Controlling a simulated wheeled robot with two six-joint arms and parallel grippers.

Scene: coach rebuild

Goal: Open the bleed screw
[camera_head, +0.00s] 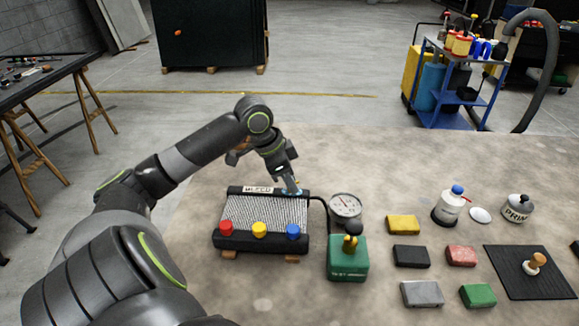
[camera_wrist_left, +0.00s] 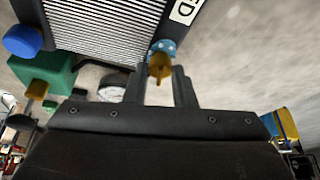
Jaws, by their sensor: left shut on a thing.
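The radiator (camera_head: 264,213) lies on the bench, with a finned face, dark end tanks and a "BLEED" label (camera_head: 257,189) along its far edge. The brass bleed screw (camera_wrist_left: 158,69) stands in a blue speckled collar (camera_wrist_left: 163,47) at the radiator's far right corner, near the label. My left gripper (camera_head: 290,189) reaches down onto that corner and is shut on the screw. In the head view the fingers mostly hide the screw. My right gripper is not in view.
Red (camera_head: 226,228), yellow (camera_head: 259,230) and blue (camera_head: 293,231) caps line the radiator's near side. A green pump box (camera_head: 347,262) with a gauge (camera_head: 345,206) stands close right. Several coloured blocks, a white bottle (camera_head: 449,206) and a black mat (camera_head: 515,283) lie further right.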

